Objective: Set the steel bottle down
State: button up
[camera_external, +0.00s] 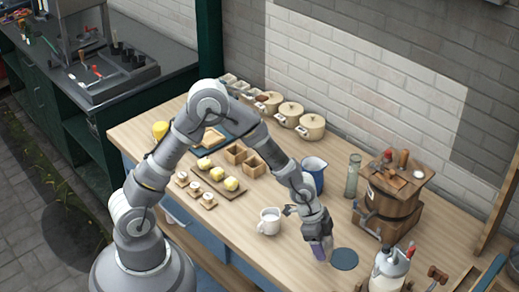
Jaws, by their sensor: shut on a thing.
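My gripper (316,230) points down over the right part of the wooden counter and is shut on a slim greyish-purple thing, which seems to be the steel bottle (319,251). Its upper part is hidden by the gripper. It looks roughly upright, just left of a dark blue round mat (344,259) that lies bare on the counter. I cannot tell whether the bottle's bottom touches the counter.
A white mug (269,221) stands left of my gripper, with a blue jug (314,174) behind. A glass bottle (353,176) and wooden churn (391,203) stand behind right. A white canister (389,270) is at the front right. Lidded pots (290,113) line the wall.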

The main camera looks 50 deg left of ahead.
jog(key=shift+w+d, duration=0.25)
jog(key=shift+w+f+b, duration=0.1)
jog(key=shift+f+b, duration=0.8)
jog(key=shift+f, duration=0.85)
jog(key=shift+f+b, duration=0.35)
jog(key=shift+f, duration=0.1)
jog(key=o, duration=1.2)
jog(key=shift+o, duration=0.2)
jog(key=shift+r, duration=0.1)
